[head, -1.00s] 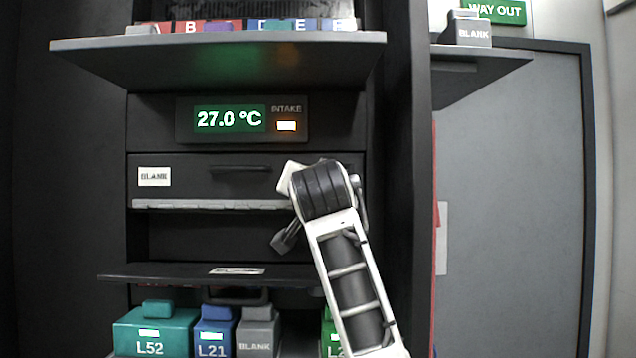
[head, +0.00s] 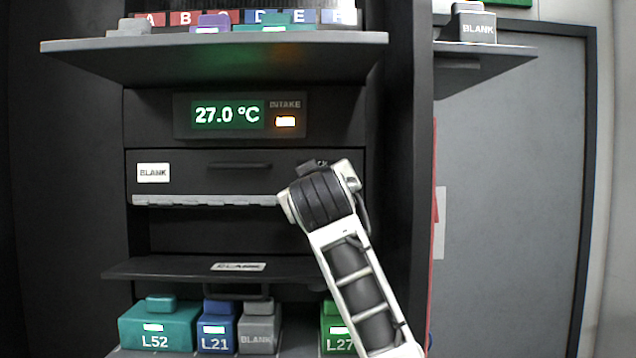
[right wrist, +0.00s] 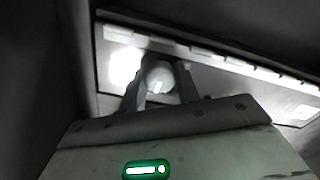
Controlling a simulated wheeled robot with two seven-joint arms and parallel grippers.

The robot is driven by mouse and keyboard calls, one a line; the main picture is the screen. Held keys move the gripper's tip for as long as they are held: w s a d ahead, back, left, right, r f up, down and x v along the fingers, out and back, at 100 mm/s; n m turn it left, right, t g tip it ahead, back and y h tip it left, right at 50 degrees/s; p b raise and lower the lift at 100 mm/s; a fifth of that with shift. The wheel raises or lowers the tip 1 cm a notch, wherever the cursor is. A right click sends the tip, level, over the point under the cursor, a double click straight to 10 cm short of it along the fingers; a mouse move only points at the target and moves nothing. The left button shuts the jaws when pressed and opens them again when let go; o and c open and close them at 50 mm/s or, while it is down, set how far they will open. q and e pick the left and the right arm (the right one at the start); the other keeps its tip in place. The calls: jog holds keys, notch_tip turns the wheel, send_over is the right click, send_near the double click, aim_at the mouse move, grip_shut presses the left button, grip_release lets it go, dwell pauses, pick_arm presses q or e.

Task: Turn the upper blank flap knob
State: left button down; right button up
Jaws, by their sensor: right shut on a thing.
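The upper blank flap (head: 215,180) is a dark closed panel with a white BLANK label, a slot handle and a pale hinge strip along its lower edge. Its knob is hidden behind my right wrist in the head view. In the right wrist view a round pale knob (right wrist: 159,75) with a light mark sits between the fingers of my right gripper (right wrist: 160,80), which is shut on it. The flap also shows there as a bright panel (right wrist: 215,75). My left gripper is not in view.
A lower flap (head: 165,268) with a BLANK label stands out like a shelf above several boxes, including a teal L52 box (head: 158,328). A wide shelf (head: 215,58) juts out above the 27.0 °C display (head: 228,115). A cabinet side wall (head: 405,200) stands close to my right arm.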

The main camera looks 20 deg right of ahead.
jog(key=shift+n, duration=0.6)
jog(key=o, duration=1)
pick_arm(q)
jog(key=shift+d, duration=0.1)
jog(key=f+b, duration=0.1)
jog(key=b, duration=0.1)
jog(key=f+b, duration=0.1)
jog(key=b, duration=0.1)
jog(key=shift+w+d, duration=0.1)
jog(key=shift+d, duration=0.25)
pick_arm(e)
jog(key=v, duration=1.6)
